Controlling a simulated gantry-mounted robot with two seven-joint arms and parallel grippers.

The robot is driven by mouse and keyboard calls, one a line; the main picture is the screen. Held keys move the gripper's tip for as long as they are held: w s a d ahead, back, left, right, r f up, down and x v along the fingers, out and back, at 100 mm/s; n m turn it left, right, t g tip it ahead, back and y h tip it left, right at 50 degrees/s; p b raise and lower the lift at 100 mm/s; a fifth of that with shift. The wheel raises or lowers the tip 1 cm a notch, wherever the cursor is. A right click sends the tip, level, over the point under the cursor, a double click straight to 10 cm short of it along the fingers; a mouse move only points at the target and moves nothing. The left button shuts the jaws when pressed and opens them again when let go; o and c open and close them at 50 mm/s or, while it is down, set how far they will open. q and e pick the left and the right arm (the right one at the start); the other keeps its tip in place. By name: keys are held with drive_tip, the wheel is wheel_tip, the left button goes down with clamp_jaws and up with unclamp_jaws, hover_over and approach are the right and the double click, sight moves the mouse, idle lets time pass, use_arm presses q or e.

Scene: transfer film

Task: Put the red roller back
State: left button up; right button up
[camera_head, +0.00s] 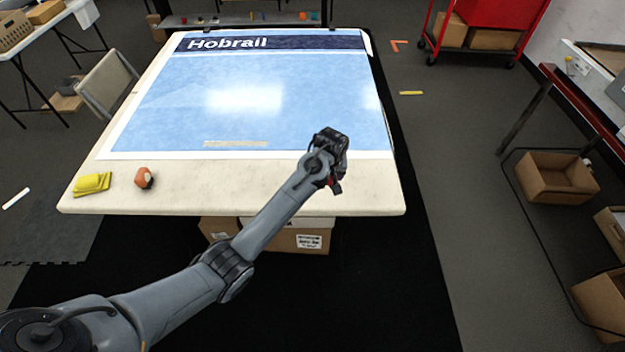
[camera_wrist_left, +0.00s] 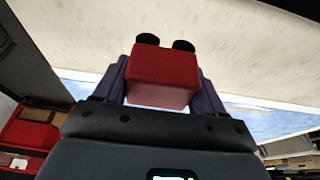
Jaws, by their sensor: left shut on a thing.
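My left gripper (camera_head: 334,180) is at the front right part of the pale table (camera_head: 240,190), near its front edge. It is shut on the red roller (camera_wrist_left: 166,72), which appears as a red block between the two dark fingers in the left wrist view. In the head view only a small bit of red shows at the gripper, and the wrist hides most of it. I cannot tell whether the roller touches the table. A blue film sheet with "Hobrail" lettering (camera_head: 240,95) lies flat on the table. My right gripper is not in view.
A yellow folded cloth (camera_head: 92,184) and a small orange and dark object (camera_head: 144,178) lie at the table's front left. A beige strip (camera_head: 236,144) lies on the sheet's near edge. The front middle of the table is clear. A cardboard box (camera_head: 300,238) stands under the table.

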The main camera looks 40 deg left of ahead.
use_arm(q)
drive_tip(key=a+f, duration=0.1)
drive_tip(key=a, duration=0.1)
drive_tip(key=w+a+f+b, duration=0.1)
drive_tip(key=a+f, duration=0.1)
drive_tip(key=a, duration=0.1)
drive_tip(key=w+a+f+b, duration=0.1)
drive_tip(key=a, duration=0.1)
drive_tip(key=shift+w+a+f, duration=0.1)
drive_tip(key=shift+a+f, duration=0.15)
drive_tip(key=shift+f, duration=0.05)
wheel_tip(320, 180, down, 4)
drive_tip(key=shift+r+b, duration=0.25)
drive_tip(key=shift+b, duration=0.35)
drive_tip(key=shift+f, duration=0.3)
drive_tip(key=shift+f, duration=0.1)
drive_tip(key=o, duration=1.1)
drive_tip(key=shift+o, duration=0.2)
